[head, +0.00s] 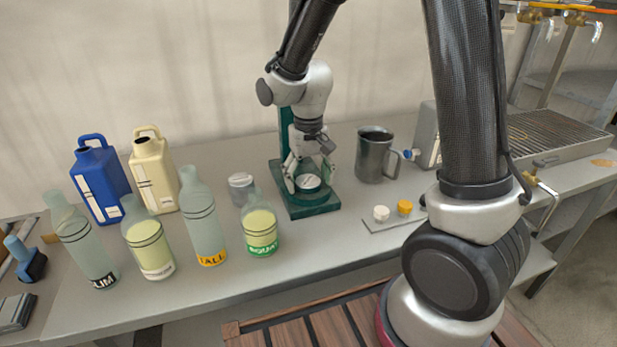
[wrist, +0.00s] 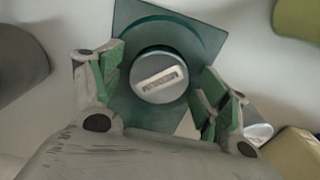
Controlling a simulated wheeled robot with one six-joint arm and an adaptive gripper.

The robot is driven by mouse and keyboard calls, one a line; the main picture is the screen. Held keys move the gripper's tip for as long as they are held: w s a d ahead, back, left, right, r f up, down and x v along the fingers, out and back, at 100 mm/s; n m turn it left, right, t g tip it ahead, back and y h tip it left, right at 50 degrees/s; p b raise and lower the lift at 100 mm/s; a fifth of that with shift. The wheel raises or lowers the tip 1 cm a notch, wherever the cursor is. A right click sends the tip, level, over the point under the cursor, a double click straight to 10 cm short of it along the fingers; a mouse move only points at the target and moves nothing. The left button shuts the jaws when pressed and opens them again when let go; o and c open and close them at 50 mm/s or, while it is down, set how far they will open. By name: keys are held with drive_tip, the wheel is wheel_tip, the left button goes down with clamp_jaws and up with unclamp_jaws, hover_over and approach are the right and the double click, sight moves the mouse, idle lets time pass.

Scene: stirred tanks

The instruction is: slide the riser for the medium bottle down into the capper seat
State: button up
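The capper is a dark green stand with a square base (head: 310,210) and a back post; its base also shows in the wrist view (wrist: 130,18). A short grey round riser with a pale label plate (wrist: 159,78) stands at the capper seat; its top shows in the head view (head: 308,182). The label is too small to read. My gripper (head: 309,176) points down over the capper. In the wrist view its green-padded fingers (wrist: 163,97) are spread on either side of the riser, with gaps showing. I cannot tell how deep the riser sits.
Left of the capper stand several bottles, including one labelled TALL (head: 204,225) and a squat one (head: 260,228). A grey round piece (head: 241,188) stands behind them. A metal jug (head: 375,157) is to the right, with white and yellow caps (head: 404,207) on a plate in front.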

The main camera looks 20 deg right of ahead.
sight(308, 181)
wheel_tip(308, 181, up, 8)
drive_tip(key=shift+f, duration=0.15)
drive_tip(key=shift+s+d+r, duration=0.1)
drive_tip(key=shift+d+r, duration=0.1)
drive_tip(key=shift+r, duration=0.05)
drive_tip(key=s+d+r+t, duration=0.2)
drive_tip(key=s+d+r, duration=0.3)
drive_tip(key=s+d, duration=0.2)
drive_tip(key=s+d+r+t, duration=0.2)
drive_tip(key=s+d+r, duration=0.3)
drive_tip(key=s, duration=0.6)
drive_tip(key=d, duration=0.2)
drive_tip(key=shift+s+d+r, duration=0.3)
drive_tip(key=shift+s+r, duration=0.05)
